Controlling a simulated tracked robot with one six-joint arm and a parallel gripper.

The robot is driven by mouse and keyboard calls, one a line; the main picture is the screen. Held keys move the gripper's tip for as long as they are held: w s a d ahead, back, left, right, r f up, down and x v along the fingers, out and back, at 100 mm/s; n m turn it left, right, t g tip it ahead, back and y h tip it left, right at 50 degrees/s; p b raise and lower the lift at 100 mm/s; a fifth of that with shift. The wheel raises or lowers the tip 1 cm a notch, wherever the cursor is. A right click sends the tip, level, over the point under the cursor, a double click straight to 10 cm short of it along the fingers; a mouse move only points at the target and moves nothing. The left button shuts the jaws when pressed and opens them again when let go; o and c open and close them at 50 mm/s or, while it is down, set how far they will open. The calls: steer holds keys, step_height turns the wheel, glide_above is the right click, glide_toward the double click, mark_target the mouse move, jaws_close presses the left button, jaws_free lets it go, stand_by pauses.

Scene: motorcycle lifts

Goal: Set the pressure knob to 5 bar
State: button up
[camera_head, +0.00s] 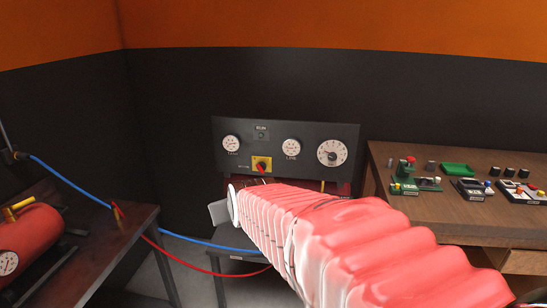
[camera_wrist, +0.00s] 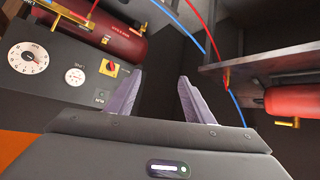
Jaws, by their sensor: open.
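The large round white dial (camera_head: 331,152) with a scale around its rim, which looks like the pressure knob, sits at the right end of a dark control panel (camera_head: 185,0). It also shows at the left of the wrist view (camera_wrist: 28,58); its exact setting is too small to read. Two smaller gauges, tank (camera_head: 231,143) and line (camera_head: 291,147), sit on the same panel. My gripper (camera_wrist: 160,75) is open and empty, its two grey fingers apart, with the dial well to their left and not touched. In the head view my pink-sleeved arm largely hides the gripper.
A yellow plate with a red switch (camera_head: 262,165) is on the panel. A red cylinder (camera_wrist: 108,36) lies by the panel. A workbench (camera_head: 430,157) with small devices stands right. A red tank (camera_head: 25,240) and a blue hose (camera_head: 65,180) are left.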

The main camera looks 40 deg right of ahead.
steer(key=w+d+m+t+h, duration=0.1)
steer(key=w+d, duration=0.2)
steer(key=d, duration=0.3)
steer(key=w+d+t+h, duration=0.1)
steer(key=w+d+h, duration=0.15)
steer(key=d, duration=0.45)
steer(key=m+h, duration=0.3)
steer(key=h, duration=0.4)
glide_toward(332, 158)
steer(key=s+v, duration=0.1)
steer(key=v, duration=0.4)
steer(key=shift+w+d+r, duration=0.1)
steer(key=shift+w+r, duration=0.05)
steer(key=shift+w, duration=0.05)
steer(key=shift+x, duration=6.95)
steer(key=shift+w, duration=0.15)
